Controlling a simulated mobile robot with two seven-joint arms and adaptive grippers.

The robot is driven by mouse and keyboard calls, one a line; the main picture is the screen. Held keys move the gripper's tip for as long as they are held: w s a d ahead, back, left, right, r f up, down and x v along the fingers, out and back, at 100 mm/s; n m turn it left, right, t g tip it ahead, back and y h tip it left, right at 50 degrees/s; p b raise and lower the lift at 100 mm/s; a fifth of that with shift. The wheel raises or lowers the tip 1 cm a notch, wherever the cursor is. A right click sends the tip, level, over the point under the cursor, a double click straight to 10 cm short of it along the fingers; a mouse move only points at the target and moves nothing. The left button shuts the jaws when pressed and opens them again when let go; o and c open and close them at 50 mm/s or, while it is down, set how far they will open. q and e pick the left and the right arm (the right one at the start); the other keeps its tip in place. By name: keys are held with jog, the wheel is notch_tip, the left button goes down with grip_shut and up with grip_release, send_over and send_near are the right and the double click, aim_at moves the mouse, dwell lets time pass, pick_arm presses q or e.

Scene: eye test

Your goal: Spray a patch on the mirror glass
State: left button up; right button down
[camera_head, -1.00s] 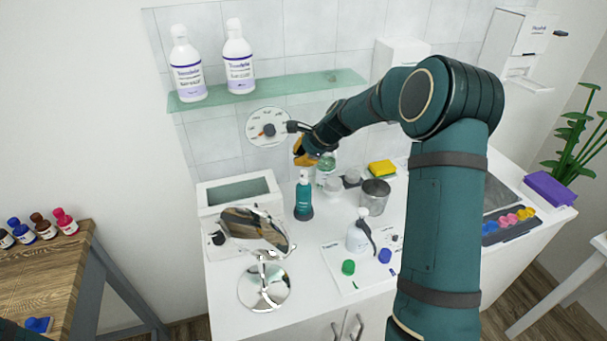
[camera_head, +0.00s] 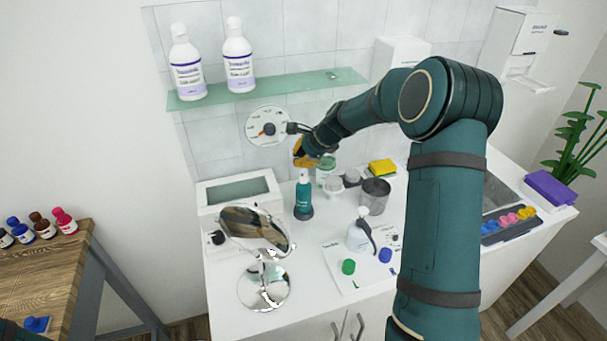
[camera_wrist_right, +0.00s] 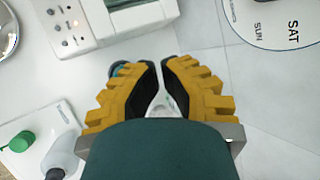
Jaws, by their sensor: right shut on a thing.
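The round tilting mirror (camera_head: 255,229) stands on a shiny round base (camera_head: 264,287) at the front left of the white counter. Its glass faces up and reflects brown and pale shapes; I cannot make out a sprayed patch. A teal bottle with a pale label (camera_head: 304,198) is upright behind and right of the mirror. My right gripper (camera_head: 306,158), with yellow fingers, is at the bottle's top and shut on it. In the right wrist view the fingers (camera_wrist_right: 161,88) nearly meet around something pale, and they hide most of the bottle. My left gripper is out of view.
A white pump bottle (camera_head: 358,234) stands on a printed mat with green and blue caps. A grey cup (camera_head: 375,196), yellow sponge (camera_head: 382,168) and white box (camera_head: 238,190) are nearby. A glass shelf (camera_head: 268,90) holds two white bottles above. A dial (camera_head: 267,126) is on the wall.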

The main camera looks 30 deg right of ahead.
jog(key=shift+f+b, duration=0.45)
jog(key=shift+f, duration=0.3)
dwell(0.8)
jog(key=shift+r, duration=0.15)
jog(key=shift+r+p, duration=0.95)
jog(key=shift+p, duration=0.05)
notch_tip(320, 180, up, 6)
jog(key=p, duration=0.5)
dwell(1.8)
